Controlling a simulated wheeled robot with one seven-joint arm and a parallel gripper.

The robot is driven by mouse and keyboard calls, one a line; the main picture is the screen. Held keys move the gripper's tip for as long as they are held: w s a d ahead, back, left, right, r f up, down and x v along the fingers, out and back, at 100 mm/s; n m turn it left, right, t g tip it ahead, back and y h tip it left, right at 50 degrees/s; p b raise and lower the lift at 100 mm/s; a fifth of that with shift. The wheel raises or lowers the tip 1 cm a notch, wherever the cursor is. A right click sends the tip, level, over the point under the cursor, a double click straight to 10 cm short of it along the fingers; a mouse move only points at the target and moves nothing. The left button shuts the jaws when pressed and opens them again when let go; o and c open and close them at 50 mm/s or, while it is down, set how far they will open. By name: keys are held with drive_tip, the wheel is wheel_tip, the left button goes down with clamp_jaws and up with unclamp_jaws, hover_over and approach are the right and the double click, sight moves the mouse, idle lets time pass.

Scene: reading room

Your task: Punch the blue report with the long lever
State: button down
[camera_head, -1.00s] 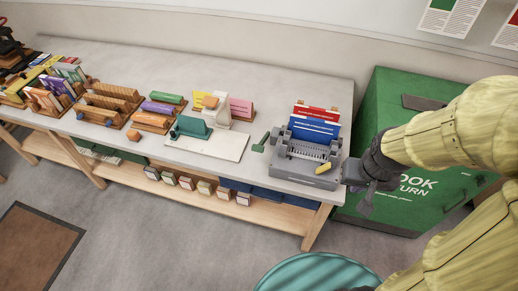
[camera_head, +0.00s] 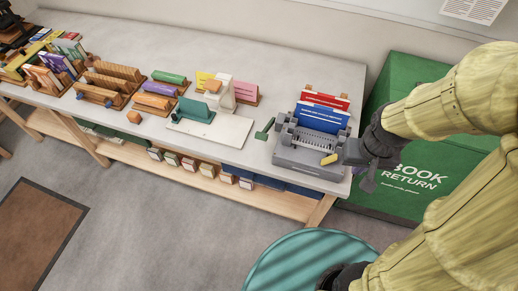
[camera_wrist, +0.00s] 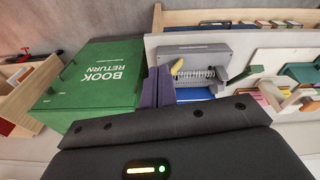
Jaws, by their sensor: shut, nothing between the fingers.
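The grey punch (camera_head: 308,158) stands at the right end of the table. The blue report (camera_head: 322,119) stands upright at its back; part of it also shows in the wrist view (camera_wrist: 194,93). A long green lever (camera_head: 264,131) sticks out at the punch's left side, and a short yellow lever (camera_head: 329,159) sits at its front right. In the wrist view the yellow lever (camera_wrist: 177,66) is nearer my fingers than the green lever (camera_wrist: 242,74). My gripper (camera_head: 361,168) is shut and empty, beside the punch's right end; whether it touches is unclear.
A red report (camera_head: 326,100) stands behind the blue one. A green book-return bin (camera_head: 405,120) stands right of the table. A white board (camera_head: 222,130) with a teal device (camera_head: 194,110) lies left of the punch. A round teal seat (camera_head: 305,260) is in front on the floor.

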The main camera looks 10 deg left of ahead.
drive_tip(key=a+f+n+h+b, duration=0.35)
drive_tip(key=f+n+h, duration=0.3)
drive_tip(key=f, duration=0.35)
drive_tip(key=a+f+n+h+b, duration=0.2)
drive_tip(key=f+n+h+b, duration=0.25)
drive_tip(key=f+n, duration=0.4)
drive_tip(key=a+f+n+t+y+b, duration=0.3)
drive_tip(key=a+f+n+t+y, duration=0.1)
drive_tip(key=a+n+t, duration=0.5)
drive_tip(key=w+a+f+n+t+y+b, duration=0.1)
drive_tip(key=a+f+n+t+y+b, duration=0.2)
drive_tip(key=a+n+t, duration=0.7)
drive_tip(key=a+f+y, duration=0.2)
drive_tip(key=a, duration=0.2)
drive_tip(key=shift+w+a+f+y, duration=0.2)
drive_tip(key=shift+f+y, duration=0.1)
drive_tip(key=shift+y, duration=0.1)
drive_tip(key=shift+d, duration=0.1)
drive_tip(key=p+x, duration=0.2)
drive_tip(key=x, duration=0.8)
drive_tip(key=shift+r, duration=0.1)
drive_tip(key=shift+w+d+r+p, duration=0.1)
drive_tip(key=shift+w+r+p, duration=0.2)
drive_tip(key=shift+r, duration=0.3)
drive_tip(key=shift+w+r+p, duration=0.15)
drive_tip(key=shift+w+r, duration=0.2)
drive_tip(key=shift+r, duration=0.2)
drive_tip(key=shift+w+r, duration=0.35)
drive_tip(key=shift+r, duration=0.15)
